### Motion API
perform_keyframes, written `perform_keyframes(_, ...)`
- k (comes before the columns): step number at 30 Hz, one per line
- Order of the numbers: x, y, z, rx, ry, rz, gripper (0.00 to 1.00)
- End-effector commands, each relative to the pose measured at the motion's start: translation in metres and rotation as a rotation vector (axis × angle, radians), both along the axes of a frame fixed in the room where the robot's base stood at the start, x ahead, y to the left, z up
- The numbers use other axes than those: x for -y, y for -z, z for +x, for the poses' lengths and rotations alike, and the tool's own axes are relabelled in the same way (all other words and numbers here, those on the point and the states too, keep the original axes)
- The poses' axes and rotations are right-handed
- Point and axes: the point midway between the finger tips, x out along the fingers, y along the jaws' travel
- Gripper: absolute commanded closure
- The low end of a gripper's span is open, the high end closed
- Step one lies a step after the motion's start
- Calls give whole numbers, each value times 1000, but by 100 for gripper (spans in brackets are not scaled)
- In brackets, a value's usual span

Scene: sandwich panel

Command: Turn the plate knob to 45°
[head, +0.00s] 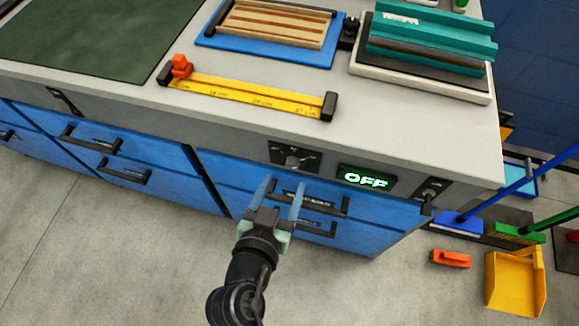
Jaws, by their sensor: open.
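A dark plate with a small grey knob (293,158) is set in the grey front strip of the counter, in the head view. The knob's exact angle is too small to read. A lit display (366,178) to its right reads OFF. A second small dark plate with a switch or knob (431,191) is at the strip's right end. I cannot tell from the labels which one is the plate knob. My gripper (285,181) is open and empty, its two pale blue fingers apart. In the picture its fingertips are just below the left plate, with no contact visible.
Drawer handles (310,199) stick out behind and around my gripper. The counter top carries a yellow ruler (250,95), a teal press-like device (430,45) and a wooden slatted board (275,22). A yellow dustpan (515,283) and an orange brush (450,258) lie on the floor at right.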

Motion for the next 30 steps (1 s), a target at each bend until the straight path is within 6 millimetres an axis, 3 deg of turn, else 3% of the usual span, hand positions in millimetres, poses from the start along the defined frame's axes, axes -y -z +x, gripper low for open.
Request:
perform_keyframes(3, 5, 7, 21, 3, 0, -1, 34)
perform_keyframes(9, 11, 18, 42, 1, 0, 0, 34)
perform_keyframes(21, 13, 21, 49, 0, 0, 1, 34)
perform_keyframes(23, 13, 21, 49, 0, 0, 1, 41)
perform_keyframes(30, 13, 21, 49, 0, 0, 1, 85)
